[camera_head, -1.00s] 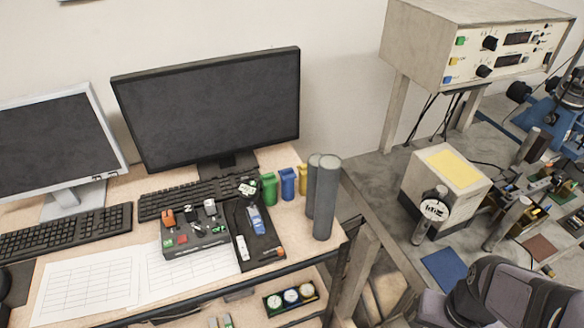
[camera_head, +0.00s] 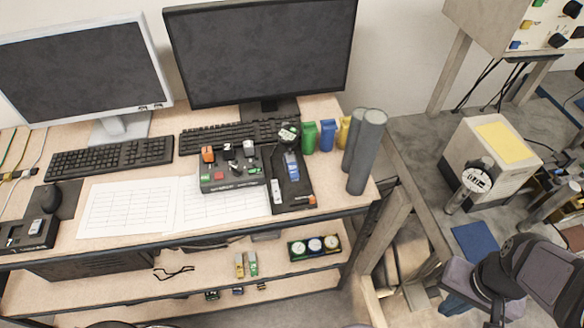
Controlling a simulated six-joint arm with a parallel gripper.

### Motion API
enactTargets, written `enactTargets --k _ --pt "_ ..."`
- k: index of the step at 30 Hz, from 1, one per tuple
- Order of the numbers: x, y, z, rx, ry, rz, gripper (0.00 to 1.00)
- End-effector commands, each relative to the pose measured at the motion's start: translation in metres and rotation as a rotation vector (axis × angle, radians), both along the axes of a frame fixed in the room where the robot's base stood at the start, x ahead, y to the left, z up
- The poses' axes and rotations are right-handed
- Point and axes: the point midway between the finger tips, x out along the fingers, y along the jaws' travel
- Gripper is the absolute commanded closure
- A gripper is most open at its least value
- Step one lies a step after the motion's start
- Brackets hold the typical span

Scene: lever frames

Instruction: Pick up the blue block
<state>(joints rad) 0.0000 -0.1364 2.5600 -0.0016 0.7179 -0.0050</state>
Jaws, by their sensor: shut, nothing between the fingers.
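A small upright blue block (camera_head: 327,135) stands at the back of the desk (camera_head: 130,250), right of the keyboard. A green block (camera_head: 309,137) stands close on its left and a yellow block (camera_head: 344,132) close on its right. A smaller blue item (camera_head: 291,165) lies in a black tray (camera_head: 295,205) in front of them. My gripper is not recognisable in the view, and nothing is seen touching the blue block.
Two tall grey cylinders (camera_head: 368,150) stand just right of the blocks, near the desk's right edge. A dark padded object (camera_head: 525,280) is at the bottom right.

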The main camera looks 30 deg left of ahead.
Motion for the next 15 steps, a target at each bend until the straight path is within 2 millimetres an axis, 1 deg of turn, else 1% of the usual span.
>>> enactTargets --k 10,11,12,14,15 --pt "0.0000 0.0000 0.0000 0.000 0.000 0.000 1.00" --pt "0.0000 0.0000 0.0000 0.000 0.000 0.000 0.95" --pt "0.0000 0.0000 0.0000 0.000 0.000 0.000 0.86" --pt "0.0000 0.0000 0.0000 0.000 0.000 0.000 0.71" --pt "0.0000 0.0000 0.0000 0.000 0.000 0.000 0.62"
